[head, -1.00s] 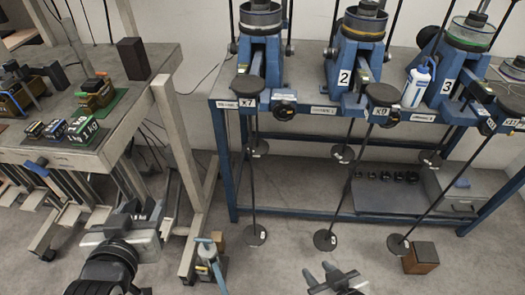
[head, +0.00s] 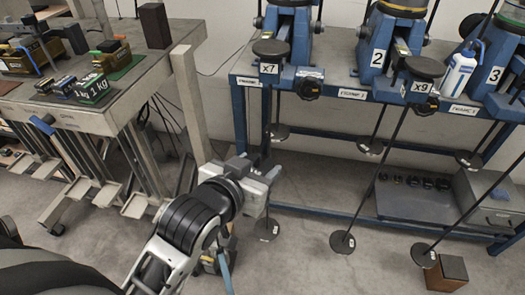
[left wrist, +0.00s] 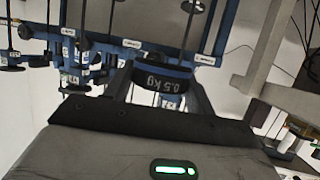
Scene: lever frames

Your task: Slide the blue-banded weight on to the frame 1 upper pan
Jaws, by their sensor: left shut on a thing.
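My left gripper (head: 258,174) is in front of the blue lever stand, below and slightly left of the frame 1 upper pan. The frame 1 upper pan (head: 271,48) is a round black disc above the x7 label, looking bare. Frame 1 (head: 290,30) is the leftmost blue frame. My right gripper is out of view.
Frame 2 (head: 378,50) and its x9 pan (head: 425,66) stand to the right. Thin rods with black discs (head: 267,229) hang before the stand. A white bottle (head: 460,70) stands near frame 3. The left table (head: 115,122) holds dark blocks and labelled weights.

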